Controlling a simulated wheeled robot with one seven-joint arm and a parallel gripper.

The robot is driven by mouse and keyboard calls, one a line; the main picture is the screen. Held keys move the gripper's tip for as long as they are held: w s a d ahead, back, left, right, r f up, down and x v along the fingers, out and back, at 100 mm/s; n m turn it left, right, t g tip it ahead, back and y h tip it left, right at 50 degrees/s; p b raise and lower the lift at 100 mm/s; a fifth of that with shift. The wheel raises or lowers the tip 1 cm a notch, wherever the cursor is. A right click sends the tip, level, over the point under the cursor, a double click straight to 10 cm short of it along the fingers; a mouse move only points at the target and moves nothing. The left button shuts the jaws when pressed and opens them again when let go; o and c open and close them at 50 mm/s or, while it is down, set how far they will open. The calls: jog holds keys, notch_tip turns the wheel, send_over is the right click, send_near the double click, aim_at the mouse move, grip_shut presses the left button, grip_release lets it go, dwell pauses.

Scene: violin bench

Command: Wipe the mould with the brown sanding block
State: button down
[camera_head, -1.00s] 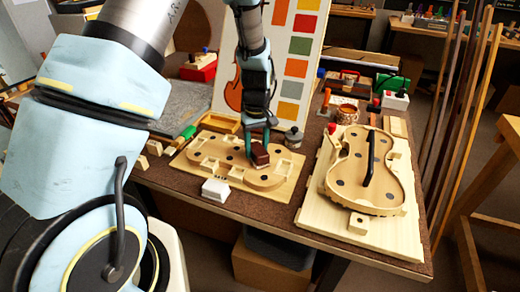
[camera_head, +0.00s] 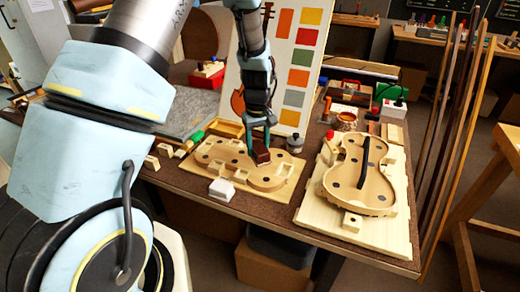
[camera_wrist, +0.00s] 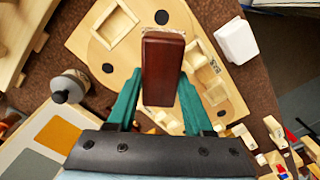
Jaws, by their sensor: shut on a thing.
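My gripper (camera_head: 262,136) is shut on the brown sanding block (camera_wrist: 163,68), a dark reddish-brown block gripped between its green fingers; the block also shows in the head view (camera_head: 262,155). The block is over the right part of the pale wooden violin-shaped mould (camera_head: 225,152), which lies flat on a board at the middle of the bench. In the wrist view the block covers part of the mould (camera_wrist: 110,45). I cannot tell for sure whether the block touches the mould's surface.
A white block (camera_head: 221,190) lies at the board's front edge. A grey lidded pot (camera_head: 295,143) stands close behind the board. A second violin-shaped form (camera_head: 378,195) with a dark bar lies on a board at right. A colour chart (camera_head: 302,50) stands behind.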

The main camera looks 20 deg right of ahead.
jog(key=shift+r+p, duration=0.95)
jog(key=shift+r, duration=0.7)
jog(key=shift+f, duration=0.1)
